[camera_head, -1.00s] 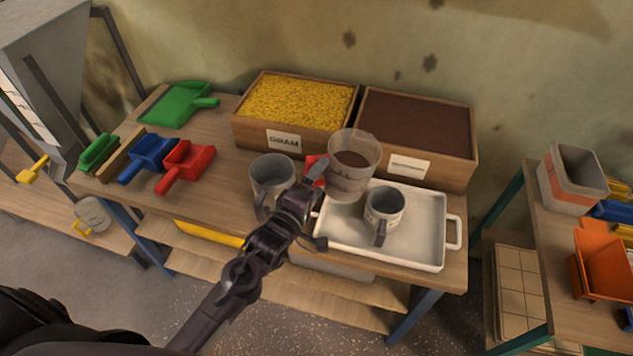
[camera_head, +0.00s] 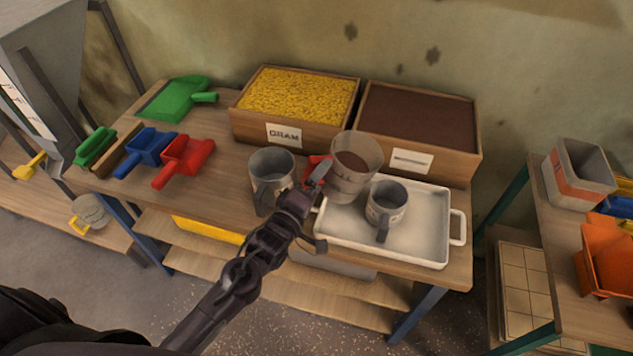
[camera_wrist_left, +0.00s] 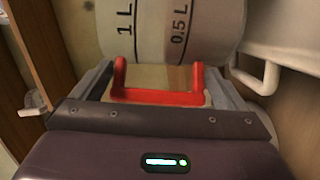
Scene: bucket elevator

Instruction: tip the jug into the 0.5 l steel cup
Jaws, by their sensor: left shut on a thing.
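The clear jug (camera_head: 347,182) has a red handle and dark brown grain inside. It leans slightly to the right, above the left part of the white tray. My left gripper (camera_head: 316,180) is shut on the jug's red handle (camera_wrist_left: 157,97). The wrist view shows the jug's wall (camera_wrist_left: 165,28) with 1 L and 0.5 L marks. The small steel cup (camera_head: 386,207) stands upright on the tray, just right of and below the jug's rim in the picture. Its inside looks empty from here, and no grain is seen falling. My right gripper is not in view.
The white tray (camera_head: 438,245) lies at the bench's right end. A larger steel mug (camera_head: 270,182) stands left of the jug. Behind are wooden boxes of yellow grain (camera_head: 297,95) and brown grain (camera_head: 425,115). Coloured scoops (camera_head: 185,155) lie at the left.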

